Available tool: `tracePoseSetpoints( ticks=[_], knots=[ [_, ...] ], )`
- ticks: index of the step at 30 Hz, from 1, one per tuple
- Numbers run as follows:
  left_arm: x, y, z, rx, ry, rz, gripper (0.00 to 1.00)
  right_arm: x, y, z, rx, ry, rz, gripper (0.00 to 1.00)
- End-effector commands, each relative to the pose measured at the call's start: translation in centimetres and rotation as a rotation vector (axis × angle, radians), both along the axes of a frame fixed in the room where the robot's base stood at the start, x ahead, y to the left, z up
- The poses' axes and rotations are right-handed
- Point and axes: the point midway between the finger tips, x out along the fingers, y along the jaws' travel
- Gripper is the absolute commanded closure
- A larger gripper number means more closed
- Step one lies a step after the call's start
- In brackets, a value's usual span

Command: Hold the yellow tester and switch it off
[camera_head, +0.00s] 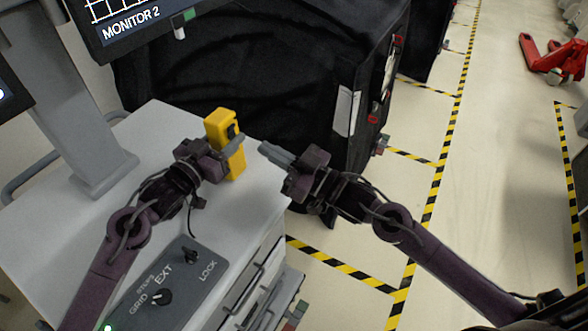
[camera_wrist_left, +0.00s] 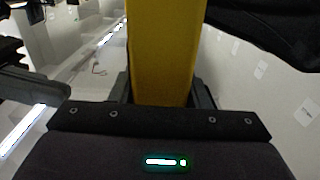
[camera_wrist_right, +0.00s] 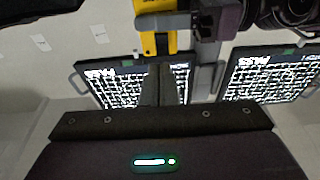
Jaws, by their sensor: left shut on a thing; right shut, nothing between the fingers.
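The yellow tester (camera_head: 218,122) is a tall, narrow yellow block with a dark part on its side facing my right gripper. My left gripper (camera_head: 229,146) is shut on it over the cart's top; whether its lower end touches the surface I cannot tell. In the left wrist view the tester (camera_wrist_left: 162,50) stands between the fingers. My right gripper (camera_head: 268,150) is shut and empty, just right of the tester, its tips pointing at it with a small gap. The right wrist view shows the tester (camera_wrist_right: 150,44) ahead of the shut fingers (camera_wrist_right: 160,85). The switch's setting is not readable.
The grey cart top (camera_head: 150,118) carries a control box (camera_head: 168,288) with knobs and labels GRID, EXT and LOCK. A monitor (camera_head: 140,22) hangs above on a grey post. A black-covered cart (camera_head: 250,70) stands close behind. Striped floor tape and a red pallet jack (camera_head: 552,58) lie right.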

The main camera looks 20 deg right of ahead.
Motion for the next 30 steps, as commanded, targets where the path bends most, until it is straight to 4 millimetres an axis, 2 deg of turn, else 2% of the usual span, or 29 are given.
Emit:
tracePoseSetpoints(
  ticks=[3, 10, 26, 27, 30],
  knots=[
    [0.0, 0.0, 0.1, -0.001, -0.001, 0.000, 0.87, -1.7, -1.7, -1.5, -0.003, 0.002, -0.002, 1.00],
    [0.0, 0.0, 0.1, -0.001, -0.002, 0.000, 0.87, -3.7, -3.8, -3.1, -0.001, -0.001, -0.002, 1.00],
    [0.0, 0.0, 0.1, -0.001, -0.002, 0.000, 0.87, -4.2, -4.2, -3.5, 0.001, -0.003, -0.001, 1.00],
    [0.0, 0.0, 0.1, -0.001, -0.002, 0.000, 0.52, -4.2, -4.2, -3.5, 0.001, -0.003, -0.001, 1.00],
    [0.0, 0.0, 0.1, -0.001, -0.001, 0.000, 0.39, -4.2, -4.2, -3.5, 0.001, -0.003, -0.001, 1.00]
  ],
)
